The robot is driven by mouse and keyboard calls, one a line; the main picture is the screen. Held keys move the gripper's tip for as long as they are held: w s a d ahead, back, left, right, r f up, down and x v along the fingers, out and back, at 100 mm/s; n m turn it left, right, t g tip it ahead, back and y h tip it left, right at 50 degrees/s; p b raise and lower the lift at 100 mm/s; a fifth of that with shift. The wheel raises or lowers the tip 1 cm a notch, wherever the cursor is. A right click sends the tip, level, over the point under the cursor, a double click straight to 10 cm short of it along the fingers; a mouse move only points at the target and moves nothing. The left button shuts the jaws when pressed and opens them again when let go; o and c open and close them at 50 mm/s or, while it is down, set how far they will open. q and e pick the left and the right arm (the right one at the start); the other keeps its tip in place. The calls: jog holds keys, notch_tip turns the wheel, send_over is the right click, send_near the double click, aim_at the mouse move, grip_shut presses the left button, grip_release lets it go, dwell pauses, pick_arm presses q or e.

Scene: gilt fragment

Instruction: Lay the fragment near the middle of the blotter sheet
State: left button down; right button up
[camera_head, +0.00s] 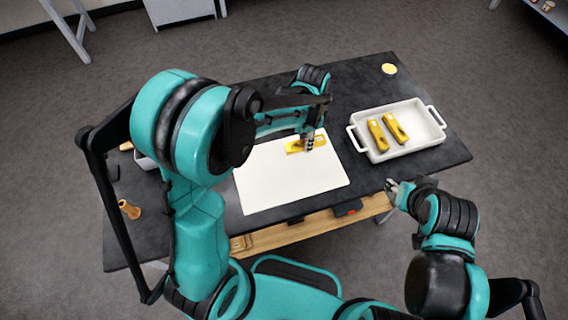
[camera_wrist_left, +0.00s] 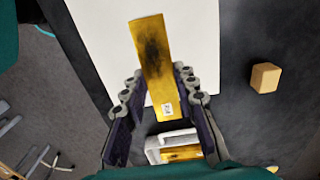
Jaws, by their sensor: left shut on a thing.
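The gold fragment (camera_head: 297,147) is a flat gilt strip with a dark patch and a small white label, clear in the left wrist view (camera_wrist_left: 152,50). My left gripper (camera_head: 309,143) is shut on it, with a finger on each side in the left wrist view (camera_wrist_left: 158,75). The fragment appears over the far part of the white blotter sheet (camera_head: 290,185), which also shows behind it in the left wrist view (camera_wrist_left: 205,30). I cannot tell how high it is. My right gripper (camera_head: 392,187) is off the table's front edge, apart from everything; its jaws are too small to read.
A white handled tray (camera_head: 433,122) with two similar gold pieces (camera_head: 387,131) stands right of the sheet. A yellow disc (camera_head: 389,69) lies at the back right. A tan peg-like object (camera_head: 129,209) lies at left. A wooden block (camera_wrist_left: 265,77) shows in the wrist view.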

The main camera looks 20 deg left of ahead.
aim_at(288, 150)
pick_arm(q)
jog(key=s+a+f, duration=0.2)
jog(key=s+a+f+b, duration=0.1)
jog(key=s+a+f, duration=0.1)
jog(key=shift+s+a, duration=0.2)
jog(key=shift+a, duration=0.05)
jog(key=shift+f+b, duration=0.75)
jog(key=shift+f, duration=1.15)
jog(key=shift+f, duration=0.15)
jog(key=c, duration=1.2)
grip_release()
